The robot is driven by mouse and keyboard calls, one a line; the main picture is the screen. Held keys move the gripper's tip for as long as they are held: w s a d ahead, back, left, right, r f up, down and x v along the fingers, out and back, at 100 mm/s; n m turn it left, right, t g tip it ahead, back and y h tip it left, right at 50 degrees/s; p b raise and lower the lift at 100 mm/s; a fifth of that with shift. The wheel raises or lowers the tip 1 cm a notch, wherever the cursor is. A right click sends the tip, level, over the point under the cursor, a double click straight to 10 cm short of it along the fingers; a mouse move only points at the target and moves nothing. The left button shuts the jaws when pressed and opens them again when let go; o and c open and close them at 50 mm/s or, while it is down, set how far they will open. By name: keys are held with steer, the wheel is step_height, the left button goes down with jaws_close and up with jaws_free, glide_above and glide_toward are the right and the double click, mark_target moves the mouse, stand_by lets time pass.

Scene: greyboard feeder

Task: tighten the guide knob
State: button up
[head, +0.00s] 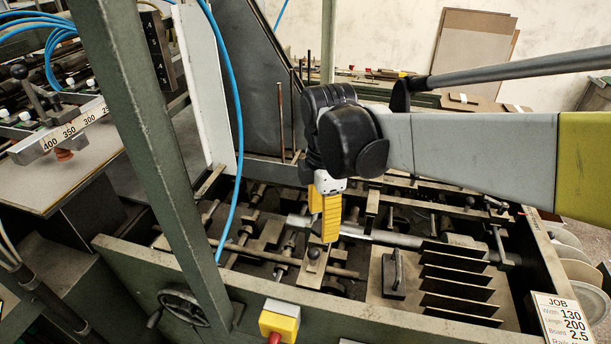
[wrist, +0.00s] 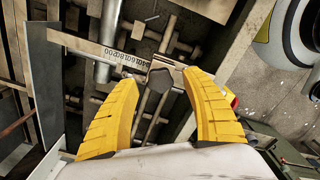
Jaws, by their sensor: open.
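The guide knob is a dark, faceted knob (wrist: 159,79) beside a white scale strip (wrist: 105,52) on a guide rail in the wrist view. My gripper (wrist: 161,76) is open, its yellow fingers to the left and right of the knob in that picture. I cannot tell whether either finger touches it. In the head view my gripper (head: 329,240) points down over the feeder bed, with a dark round knob (head: 314,254) just below and left of the fingertips. The far finger is mostly hidden there.
Rods and bars fill the feeder bed around my gripper. A green post (head: 145,130) and a blue hose (head: 238,130) stand to the left. A handwheel (head: 185,306), a yellow switch box (head: 280,320) and a job card (head: 563,318) are along the front.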

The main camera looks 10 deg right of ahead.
steer(key=shift+f, duration=0.85)
steer(key=c, duration=1.2)
